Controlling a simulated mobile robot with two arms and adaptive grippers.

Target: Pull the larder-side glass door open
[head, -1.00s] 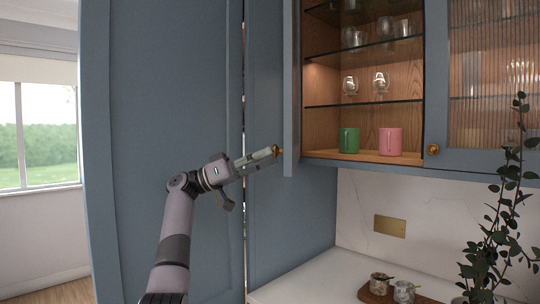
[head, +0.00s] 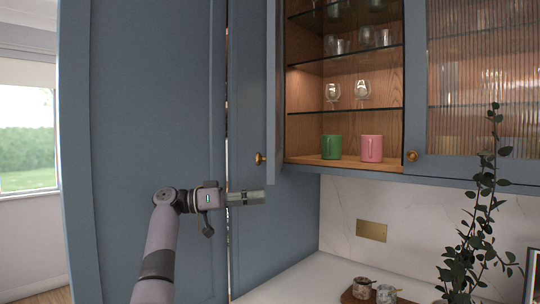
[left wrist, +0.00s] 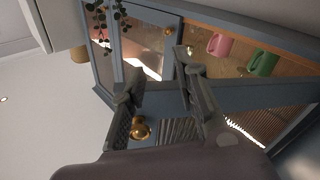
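The larder-side glass door (head: 272,95) stands swung open, seen nearly edge-on at the left of the open cabinet. Its brass knob (head: 259,158) faces left. My left gripper (head: 262,198) is below the knob and apart from it in the head view. In the left wrist view my left gripper (left wrist: 155,90) has its fingers spread. The knob (left wrist: 140,130) shows beside one finger there, and nothing is held. Part of the door's fluted glass (left wrist: 180,130) shows behind the fingers. My right gripper is out of view.
The opened cabinet holds a green mug (head: 331,147), a pink mug (head: 372,148) and glasses. The other fluted-glass door (head: 480,85) is shut, with a brass knob (head: 412,156). A tall blue panel (head: 150,120) stands behind my arm. A leafy plant (head: 478,230) stands right.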

